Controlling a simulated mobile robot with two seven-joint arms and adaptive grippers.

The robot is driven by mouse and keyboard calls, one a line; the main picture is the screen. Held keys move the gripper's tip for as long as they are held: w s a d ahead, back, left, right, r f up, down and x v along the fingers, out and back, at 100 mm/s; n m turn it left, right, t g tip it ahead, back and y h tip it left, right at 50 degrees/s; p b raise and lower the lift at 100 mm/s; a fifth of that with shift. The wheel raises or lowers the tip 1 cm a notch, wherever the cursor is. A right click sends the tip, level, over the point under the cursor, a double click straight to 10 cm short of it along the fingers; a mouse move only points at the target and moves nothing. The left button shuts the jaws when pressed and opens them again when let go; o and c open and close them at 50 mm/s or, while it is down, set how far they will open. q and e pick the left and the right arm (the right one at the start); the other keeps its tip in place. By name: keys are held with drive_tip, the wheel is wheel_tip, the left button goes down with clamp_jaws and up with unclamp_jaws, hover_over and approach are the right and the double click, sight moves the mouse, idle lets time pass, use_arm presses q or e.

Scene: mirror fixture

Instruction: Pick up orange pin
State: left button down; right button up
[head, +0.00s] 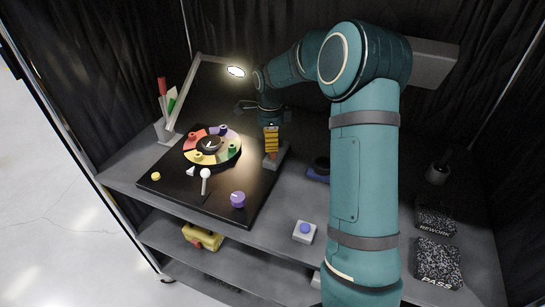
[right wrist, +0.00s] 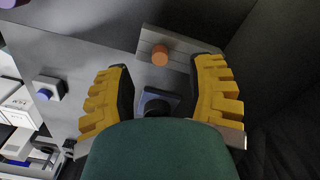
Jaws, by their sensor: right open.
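The orange pin (right wrist: 160,54) shows in the right wrist view as a round orange end at a grey block (right wrist: 185,46). In the head view the grey block (head: 278,159) lies at the right edge of the black board, below my right gripper (head: 271,149); the pin is hard to tell from the fingers there. In the right wrist view my right gripper (right wrist: 164,72) is open, its yellow ribbed fingers wide apart with nothing between the pads. The pin lies just beyond the fingertips, roughly centred between them. My left gripper is not in view.
The black board (head: 160,183) carries a coloured ring (head: 187,157) with several knobs, a white knob (head: 205,174) and a purple knob (head: 238,199). A lamp (head: 236,71) arches behind. A blue button box (head: 304,231) and black pads (head: 438,262) lie on the table.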

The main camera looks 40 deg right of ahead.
sight(273, 157)
drive_tip(key=shift+s+d+f+b, duration=0.15)
drive_tip(key=shift+f+b, duration=0.1)
drive_tip(key=shift+f, duration=1.2)
drive_tip(key=shift+s+d+f+b, duration=0.1)
drive_tip(key=shift+f+b, duration=0.1)
drive_tip(key=shift+f, duration=1.25)
drive_tip(key=shift+c, duration=0.4)
clamp_jaws()
